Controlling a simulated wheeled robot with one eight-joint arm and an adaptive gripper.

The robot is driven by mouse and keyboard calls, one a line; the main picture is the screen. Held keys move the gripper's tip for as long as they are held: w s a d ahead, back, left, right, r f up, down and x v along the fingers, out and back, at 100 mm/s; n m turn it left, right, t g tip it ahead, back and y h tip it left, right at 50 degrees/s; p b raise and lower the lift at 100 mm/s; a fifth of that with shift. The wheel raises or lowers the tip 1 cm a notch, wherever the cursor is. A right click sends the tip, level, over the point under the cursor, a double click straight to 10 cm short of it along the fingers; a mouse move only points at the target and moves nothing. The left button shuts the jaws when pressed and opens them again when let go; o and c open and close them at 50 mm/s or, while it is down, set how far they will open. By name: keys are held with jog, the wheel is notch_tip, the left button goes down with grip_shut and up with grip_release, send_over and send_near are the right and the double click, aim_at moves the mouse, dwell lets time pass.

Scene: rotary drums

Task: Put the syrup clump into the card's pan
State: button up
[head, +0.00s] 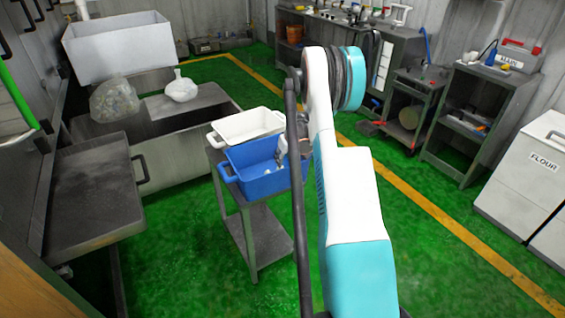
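A blue pan (238,180) and a white pan (222,139) stand side by side on a small grey cart, the blue one nearer to me. My gripper (280,163) points down over the blue pan, at its right part. It is small and partly hidden by my arm, so I cannot tell if it is open or holds anything. I cannot make out the syrup clump or a card. The right part of the blue pan is hidden behind my arm.
The grey cart (262,236) stands on green floor. Behind it is a large grey bin (185,150) with a clear bag (114,100) and a white bag (181,86) on top. A grey tray (95,190) juts out at left. Flour bins (541,164) stand at right.

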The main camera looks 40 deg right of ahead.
jog(key=p+v, duration=0.1)
jog(key=v, duration=0.4)
jog(key=shift+a, duration=0.1)
